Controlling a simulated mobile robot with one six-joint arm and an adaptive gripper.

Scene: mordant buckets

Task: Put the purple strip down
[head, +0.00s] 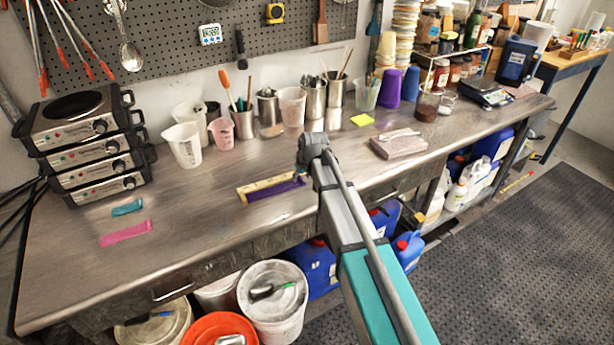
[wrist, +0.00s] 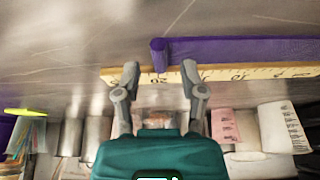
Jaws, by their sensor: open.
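The purple strip (head: 287,190) lies on the metal bench along the front edge of a yellow wooden ruler (head: 255,184). In the wrist view the purple strip (wrist: 240,50) runs right from the middle, beside the ruler (wrist: 235,74). My gripper (wrist: 160,70) is open, with its two fingers apart over the left part of the ruler. The strip's left end shows just beyond the fingertips, and I see nothing held between them. In the head view my arm hides the gripper's fingers and perhaps the strip's right end.
A teal strip (head: 127,208) and a pink strip (head: 126,232) lie at the bench's left, near stacked hot plates (head: 90,143). Beakers and metal cups (head: 314,99) stand along the back. A folded cloth stack (head: 398,144) lies right of my arm.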

